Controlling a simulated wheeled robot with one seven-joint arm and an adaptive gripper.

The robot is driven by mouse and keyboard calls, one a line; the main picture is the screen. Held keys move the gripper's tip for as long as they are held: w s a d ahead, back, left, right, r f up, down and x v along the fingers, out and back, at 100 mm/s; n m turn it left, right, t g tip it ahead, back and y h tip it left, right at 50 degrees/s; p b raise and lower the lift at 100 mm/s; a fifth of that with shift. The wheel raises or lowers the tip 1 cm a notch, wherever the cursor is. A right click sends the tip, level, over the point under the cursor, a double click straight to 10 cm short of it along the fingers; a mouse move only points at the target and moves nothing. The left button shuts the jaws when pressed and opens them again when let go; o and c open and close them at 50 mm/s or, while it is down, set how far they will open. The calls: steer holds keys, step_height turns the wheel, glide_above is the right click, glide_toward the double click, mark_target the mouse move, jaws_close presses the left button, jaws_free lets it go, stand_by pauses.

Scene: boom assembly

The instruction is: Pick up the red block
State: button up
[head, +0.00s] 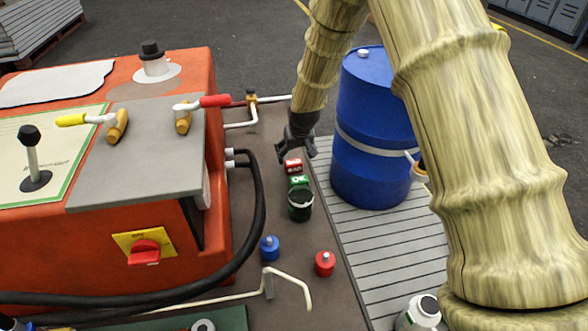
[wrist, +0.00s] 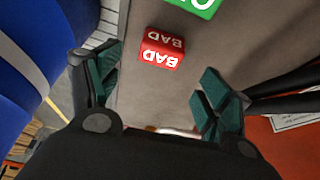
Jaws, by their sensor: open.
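The red block (head: 293,166) has white "BAD" lettering and rests on the brown surface between the orange machine and the blue barrel. In the wrist view the red block (wrist: 162,48) lies ahead of the fingertips, in line with the gap between them. My gripper (head: 297,140) hangs just above and behind the red block in the head view, apart from it. In the wrist view my gripper (wrist: 155,90) is open and empty, its green-padded fingers spread wide.
A green block (head: 299,181) sits close beside the red one, with a dark green cup (head: 300,204) nearer. The blue barrel (head: 372,130) stands right on a slatted platform (head: 385,245). The orange machine (head: 180,230) and black hoses (head: 258,200) are left. Blue (head: 269,248) and red (head: 324,263) canisters stand nearer.

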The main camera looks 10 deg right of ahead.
mark_target(293, 161)
steer(key=shift+b+x, duration=1.45)
steer(key=shift+x, duration=2)
steer(key=c, duration=1.1)
